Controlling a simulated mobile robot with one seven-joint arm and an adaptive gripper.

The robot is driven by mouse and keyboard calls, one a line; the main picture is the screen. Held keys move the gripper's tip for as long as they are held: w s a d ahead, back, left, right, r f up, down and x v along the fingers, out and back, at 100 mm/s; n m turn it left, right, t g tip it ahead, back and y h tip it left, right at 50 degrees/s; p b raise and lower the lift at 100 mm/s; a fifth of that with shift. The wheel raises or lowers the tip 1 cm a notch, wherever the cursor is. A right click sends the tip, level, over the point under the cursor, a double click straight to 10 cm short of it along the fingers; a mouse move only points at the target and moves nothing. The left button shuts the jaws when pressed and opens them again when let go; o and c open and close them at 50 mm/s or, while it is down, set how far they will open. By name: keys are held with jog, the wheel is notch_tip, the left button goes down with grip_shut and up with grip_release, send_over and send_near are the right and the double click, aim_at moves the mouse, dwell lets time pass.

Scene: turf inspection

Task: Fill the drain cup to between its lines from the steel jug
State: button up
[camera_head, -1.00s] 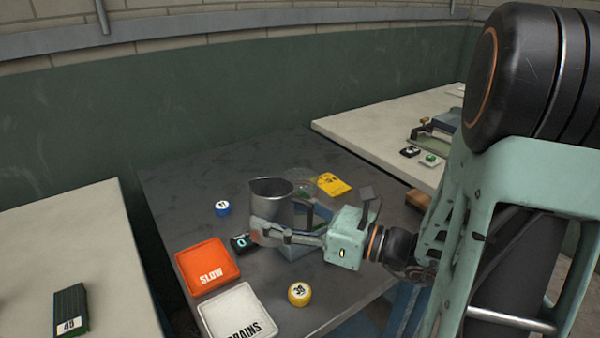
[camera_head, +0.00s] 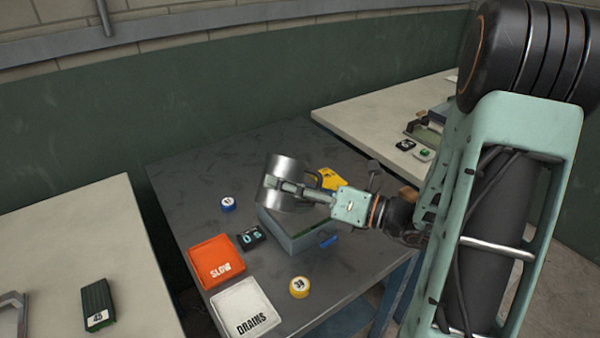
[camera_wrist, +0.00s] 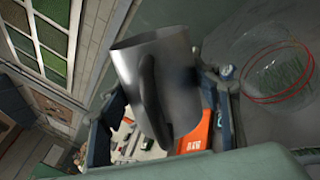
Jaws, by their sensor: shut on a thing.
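The steel jug (camera_head: 290,168) is in my gripper (camera_head: 276,184), which is shut on it. The jug is tilted and held above the grey turf tray (camera_head: 290,240). In the wrist view the jug (camera_wrist: 170,85) hangs between my fingers with its dark handle facing the camera. The clear drain cup (camera_wrist: 262,62) shows to the right of the jug there, with two red lines around it and green turf seen through it. The cup is hidden in the head view. I cannot see any stream of water or tell the level in the cup.
An orange SLOW tray (camera_head: 216,260) and a white DRAINS tray (camera_head: 245,308) lie at the front left. Pale tables flank the dark table.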

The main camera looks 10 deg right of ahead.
jog(key=shift+w+d+f+m, duration=0.1)
jog(key=shift+f+m, duration=0.05)
jog(key=shift+m, duration=0.45)
jog(key=shift+r+m+p, duration=0.25)
jog(key=shift+m+p, duration=0.15)
jog(key=shift+p, duration=0.15)
jog(key=shift+r+m+p, duration=0.2)
jog(key=shift+m+p, duration=0.1)
jog(key=shift+p, duration=0.05)
jog(key=shift+w+d+m, duration=0.1)
jog(key=shift+w+m, duration=0.15)
jog(key=shift+m, duration=0.05)
jog(key=shift+m, duration=0.3)
dwell(0.6)
jog(key=shift+s+f, duration=0.15)
jog(key=shift+s, duration=0.15)
dwell(0.3)
jog(key=shift+f+m, duration=0.15)
jog(key=shift+m, duration=0.55)
dwell(0.3)
